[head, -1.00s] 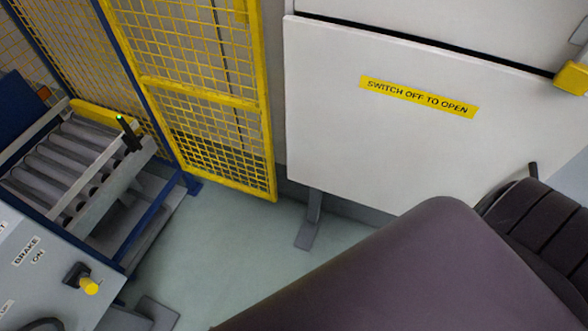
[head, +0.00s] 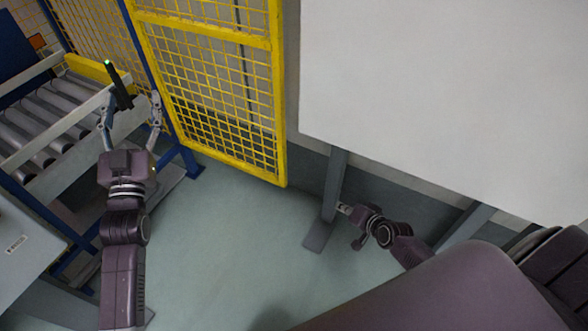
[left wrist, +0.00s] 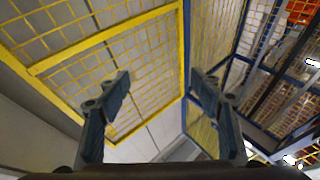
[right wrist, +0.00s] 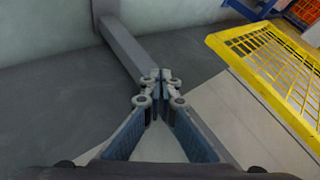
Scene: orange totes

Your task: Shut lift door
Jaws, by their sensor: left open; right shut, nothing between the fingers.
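A yellow-framed mesh door (head: 279,100) hangs in the upper middle of the head view, its lower corner above the floor. Its yellow frame also shows in the left wrist view (left wrist: 110,38) and at the right of the right wrist view (right wrist: 262,85). My left gripper (head: 130,102) is open and empty, raised left of the door in front of the roller conveyor; its two fingers are spread in the left wrist view (left wrist: 162,90). My right gripper (head: 343,208) is shut and empty, low beside a grey leg under the white panel. No contact with the door shows.
A large white panel (head: 440,100) fills the upper right on grey legs (head: 334,185). A roller conveyor (head: 50,115) with blue frame stands at left, a dark post with a green light (head: 118,85) by it. The pale green floor (head: 225,240) in the middle is clear.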

